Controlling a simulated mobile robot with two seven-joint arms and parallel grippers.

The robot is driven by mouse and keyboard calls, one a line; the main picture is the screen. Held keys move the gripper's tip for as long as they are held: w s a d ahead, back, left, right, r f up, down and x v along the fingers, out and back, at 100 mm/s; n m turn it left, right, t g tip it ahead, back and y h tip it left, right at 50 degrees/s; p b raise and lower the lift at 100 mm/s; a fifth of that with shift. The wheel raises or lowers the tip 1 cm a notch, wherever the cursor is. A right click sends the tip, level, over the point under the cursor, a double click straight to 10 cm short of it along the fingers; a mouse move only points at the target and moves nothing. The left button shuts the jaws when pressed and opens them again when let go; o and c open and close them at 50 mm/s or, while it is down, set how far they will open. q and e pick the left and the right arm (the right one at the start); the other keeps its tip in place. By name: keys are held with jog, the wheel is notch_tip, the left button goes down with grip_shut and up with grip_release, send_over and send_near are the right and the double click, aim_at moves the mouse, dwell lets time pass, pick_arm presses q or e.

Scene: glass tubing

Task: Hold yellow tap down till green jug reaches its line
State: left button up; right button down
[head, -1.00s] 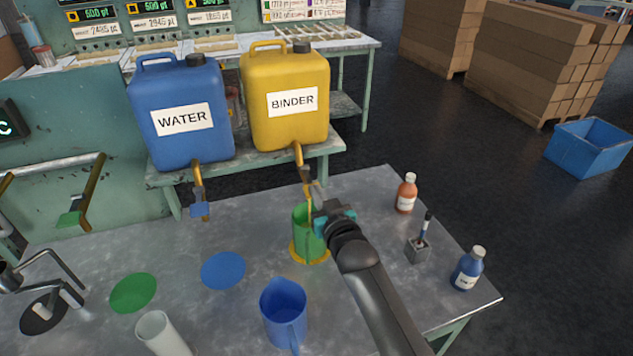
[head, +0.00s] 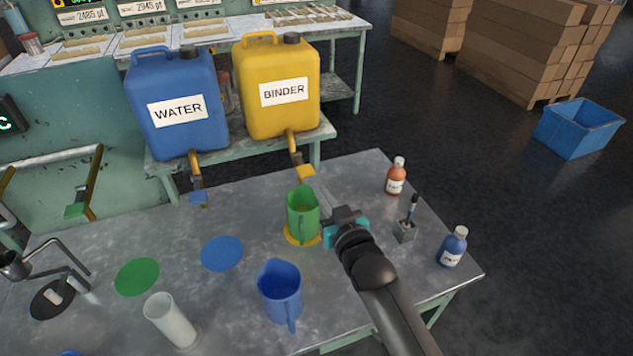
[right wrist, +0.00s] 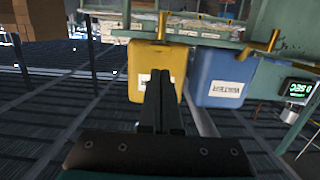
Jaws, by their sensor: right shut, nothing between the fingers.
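The yellow BINDER can (head: 277,108) stands on the raised bench, and its yellow tap (head: 305,173) hangs above the table. I see no stream under the tap. The green jug (head: 303,222) stands upright on a yellow disc (head: 289,238) below the tap. Its fill line and liquid level are too small to read. My right gripper (head: 326,203) is shut and empty just right of the jug, below the tap and apart from it. Its closed fingers show in the right wrist view (right wrist: 160,92). My left gripper is not in view.
The blue WATER can (head: 177,128) has a blue tap (head: 198,197). A blue jug (head: 280,291) and white cylinder (head: 168,320) stand in front. Orange (head: 396,178) and blue bottles (head: 453,247) and a small holder (head: 405,231) stand right of my arm.

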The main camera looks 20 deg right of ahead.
jog(key=shift+s, duration=1)
jog(key=shift+f, duration=0.1)
